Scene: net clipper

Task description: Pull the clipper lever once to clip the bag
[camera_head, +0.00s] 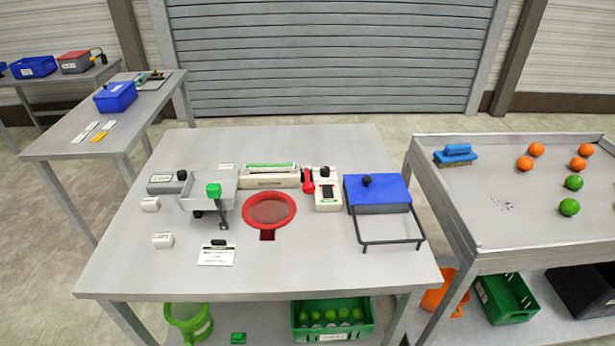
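No bag or label marks out the clipper with certainty. A red ring (269,210) with a dark reddish inside sits at the middle of the table, a small dark red piece (267,235) at its front edge. Right of it stands a small cream device (327,197) with a black knob on top. A red handle-like part with a round end (308,186) is between them, upright or leaning; it may be the lever. Behind the ring lies a long cream unit (270,179) with a green top strip. My gripper is not in view.
A blue-topped box (376,189) with a black wire frame (391,241) stands right. Small white blocks and a label card (216,256) lie left. The table's front is clear.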

